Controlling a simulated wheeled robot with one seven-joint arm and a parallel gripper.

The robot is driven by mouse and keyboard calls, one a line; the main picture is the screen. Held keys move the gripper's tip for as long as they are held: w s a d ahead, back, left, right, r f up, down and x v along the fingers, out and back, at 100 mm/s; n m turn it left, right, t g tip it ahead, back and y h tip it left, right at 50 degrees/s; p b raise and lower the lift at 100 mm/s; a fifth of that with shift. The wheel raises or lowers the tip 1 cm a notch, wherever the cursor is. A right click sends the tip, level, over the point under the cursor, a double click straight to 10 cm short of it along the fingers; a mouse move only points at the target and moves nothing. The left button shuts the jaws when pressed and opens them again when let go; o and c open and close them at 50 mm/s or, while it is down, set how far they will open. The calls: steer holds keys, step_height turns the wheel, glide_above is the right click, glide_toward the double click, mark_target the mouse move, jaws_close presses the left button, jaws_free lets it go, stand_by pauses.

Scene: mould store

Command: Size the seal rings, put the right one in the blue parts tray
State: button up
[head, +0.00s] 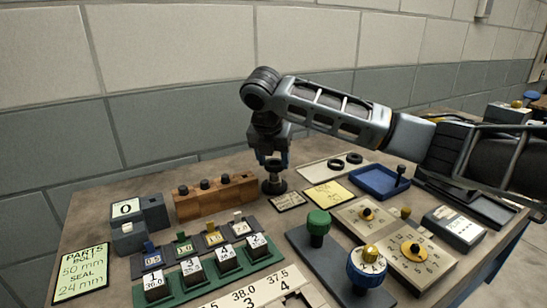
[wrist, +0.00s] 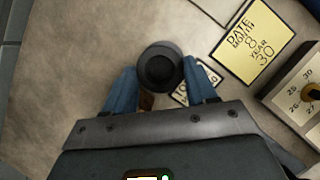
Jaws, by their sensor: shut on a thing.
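My gripper (head: 273,160) points down over the table and is shut on a dark round piece. In the wrist view the dark round piece (wrist: 160,68) sits between the blue fingertips and shows a round inner face. In the head view its wider lower part is close to the tabletop; I cannot tell whether it touches. Two black seal rings (head: 335,165) (head: 354,158) lie on a pale plate behind the blue parts tray (head: 372,190). The tray stands to the right of my gripper and has a dark knob at its right end. A green card (head: 82,268) reads bolt 50 mm, seal 24 mm.
A wooden block (head: 215,199) with several dark knobs stands left of my gripper. A yellow date card (head: 329,194) and a small label (head: 287,202) lie beside the held piece. Green and yellow knobs, dial plates (head: 432,262) and numbered blocks crowd the front.

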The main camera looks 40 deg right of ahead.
steer(key=shift+f, duration=0.3)
steer(key=o, duration=1.4)
steer(key=shift+c, duration=0.2)
steer(key=shift+r, duration=0.15)
step_height(320, 180, up, 7)
steer(key=p, duration=0.6)
steer(key=shift+p, duration=0.3)
stand_by(0.6)
